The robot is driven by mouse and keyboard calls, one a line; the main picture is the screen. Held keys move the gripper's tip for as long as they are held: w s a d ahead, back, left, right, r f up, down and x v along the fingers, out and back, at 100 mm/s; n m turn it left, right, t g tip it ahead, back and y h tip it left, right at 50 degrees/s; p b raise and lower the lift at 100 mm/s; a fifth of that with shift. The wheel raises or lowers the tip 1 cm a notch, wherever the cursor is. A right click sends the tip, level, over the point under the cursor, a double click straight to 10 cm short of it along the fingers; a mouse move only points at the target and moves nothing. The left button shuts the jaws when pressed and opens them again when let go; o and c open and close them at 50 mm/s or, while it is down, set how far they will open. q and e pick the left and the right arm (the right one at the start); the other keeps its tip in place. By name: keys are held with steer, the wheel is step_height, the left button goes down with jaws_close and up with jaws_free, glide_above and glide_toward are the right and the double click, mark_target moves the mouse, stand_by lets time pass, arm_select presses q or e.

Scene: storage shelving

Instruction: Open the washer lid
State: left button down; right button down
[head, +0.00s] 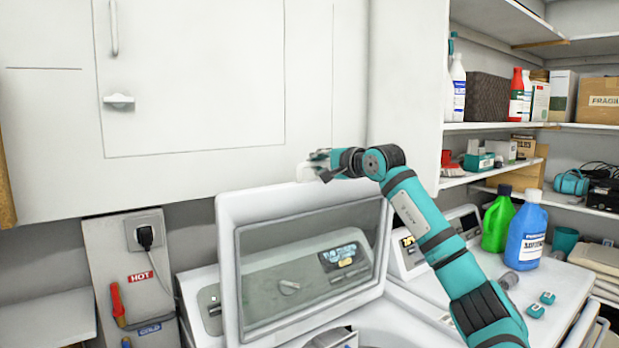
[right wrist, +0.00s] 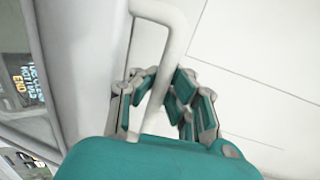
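The washer lid (head: 228,255) is a white frame with a dark glass window, and it stands raised, nearly upright. Its white handle (head: 307,172) sticks up from the top edge. My right gripper (head: 320,163) is at this handle, with the teal arm reaching in from the right. In the right wrist view, the handle (right wrist: 178,45) runs between the two fingers of the gripper (right wrist: 165,100). The finger pads lie close against both sides of the bar. The lid's frame (right wrist: 95,65) fills the left of that view. My left gripper does not show.
A white wall cabinet (head: 200,180) hangs close behind the raised lid. A green bottle (head: 497,220) and a blue bottle (head: 525,236) stand to the right of my right arm. Shelves (head: 500,127) with boxes and bottles are at the far right. A plug and hose panel (head: 133,270) is at left.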

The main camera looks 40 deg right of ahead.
steer(key=s+t+b, duration=0.1)
steer(key=s+b, duration=0.4)
steer(key=s, duration=0.1)
steer(key=shift+s+a+f+t+b, duration=0.2)
steer(key=shift+a+f+t+b, duration=0.1)
steer(key=shift+b, duration=0.05)
steer(key=c, duration=2)
jaws_free()
